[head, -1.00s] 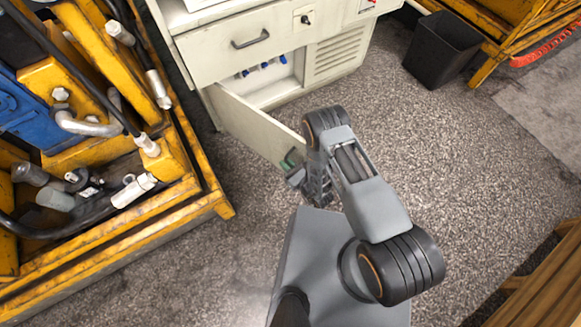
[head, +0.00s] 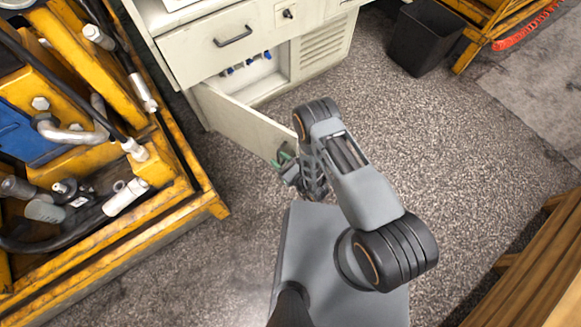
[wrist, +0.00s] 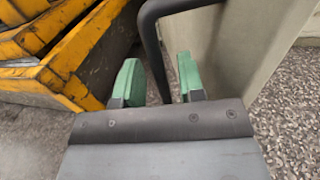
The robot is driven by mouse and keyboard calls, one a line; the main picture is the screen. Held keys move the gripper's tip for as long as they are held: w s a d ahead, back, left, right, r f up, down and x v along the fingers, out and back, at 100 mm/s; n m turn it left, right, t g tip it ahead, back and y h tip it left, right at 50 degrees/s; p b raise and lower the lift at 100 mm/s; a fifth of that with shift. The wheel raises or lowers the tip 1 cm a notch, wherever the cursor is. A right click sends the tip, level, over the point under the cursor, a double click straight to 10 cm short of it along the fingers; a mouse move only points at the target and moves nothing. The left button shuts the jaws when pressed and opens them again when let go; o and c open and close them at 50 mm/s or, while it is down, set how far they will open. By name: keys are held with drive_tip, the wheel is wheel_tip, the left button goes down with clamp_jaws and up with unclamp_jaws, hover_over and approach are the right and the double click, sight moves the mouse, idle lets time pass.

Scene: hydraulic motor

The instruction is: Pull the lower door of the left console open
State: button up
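The left console (head: 180,55) is pale cream, at the top of the head view. Its lower door (head: 240,118) stands swung well out from the cabinet, showing the compartment inside. My gripper (head: 281,158) is at the door's outer face near its free end. In the wrist view the black bar handle (wrist: 153,45) runs between the two green fingertips of my gripper (wrist: 157,82), next to the pale door (wrist: 222,45). The fingers are apart, with a gap showing beside the bar, so the gripper looks open around the handle.
A yellow machine frame (head: 200,212) stands close on the left. The drawer (head: 215,45) above the door is shut. Blue-handled valves (head: 248,62) show inside the compartment. A black bin (head: 425,40) is at upper right and a wooden bench (head: 540,270) at lower right. Open floor lies between.

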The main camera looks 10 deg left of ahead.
drive_tip(key=p+v, duration=0.4)
drive_tip(key=v, duration=0.9)
drive_tip(key=shift+c, duration=0.3)
